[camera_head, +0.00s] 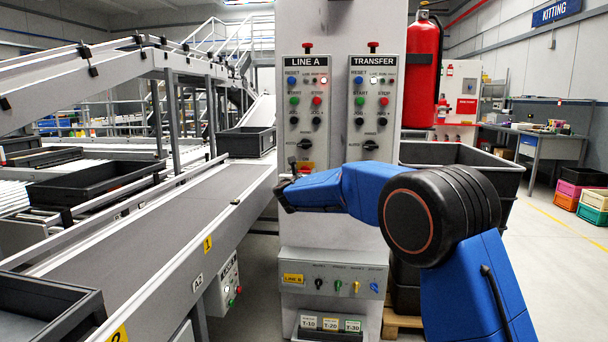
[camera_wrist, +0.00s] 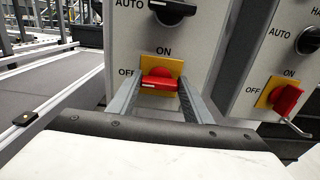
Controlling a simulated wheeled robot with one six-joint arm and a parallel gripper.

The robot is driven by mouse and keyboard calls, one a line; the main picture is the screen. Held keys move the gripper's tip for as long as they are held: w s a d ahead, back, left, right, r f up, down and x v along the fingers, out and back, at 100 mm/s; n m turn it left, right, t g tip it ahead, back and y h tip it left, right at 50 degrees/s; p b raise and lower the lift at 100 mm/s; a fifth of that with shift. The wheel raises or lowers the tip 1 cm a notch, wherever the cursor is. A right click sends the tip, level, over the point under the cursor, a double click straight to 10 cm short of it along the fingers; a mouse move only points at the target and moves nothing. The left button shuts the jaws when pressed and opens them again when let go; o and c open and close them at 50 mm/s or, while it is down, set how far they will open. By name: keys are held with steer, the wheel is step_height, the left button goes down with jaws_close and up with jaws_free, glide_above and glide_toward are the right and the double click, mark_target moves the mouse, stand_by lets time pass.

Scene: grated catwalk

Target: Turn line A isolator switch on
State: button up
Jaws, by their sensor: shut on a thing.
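The line A isolator switch (camera_wrist: 160,80) is a red rotary handle on a yellow plate, low on the grey LINE A panel (camera_head: 293,92). ON is printed above the plate and OFF at its left. The handle lies about level, with its white mark towards OFF. My gripper (camera_wrist: 161,88) has one finger on each side of the handle and is shut on it. In the head view, my gripper (camera_head: 290,178) is at the panel's lower end, and only a bit of the isolator's red and yellow (camera_head: 305,167) shows above my arm.
The TRANSFER panel (camera_head: 372,92) is close on the right, with its own red isolator (camera_wrist: 286,99) and a metal hook-like piece beside it. A black selector (camera_wrist: 172,9) sits just above the line A isolator. A conveyor (camera_head: 170,225) runs along the left.

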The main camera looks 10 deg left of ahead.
steer(key=shift+m, duration=0.3)
steer(key=shift+d+f+m, duration=0.15)
steer(key=shift+m, duration=4.15)
steer(key=shift+d+f+m, duration=0.1)
steer(key=shift+f+m, duration=0.05)
steer(key=shift+m, duration=4.15)
steer(key=o, duration=1.1)
steer(key=shift+c, duration=0.2)
steer(key=shift+s, duration=0.15)
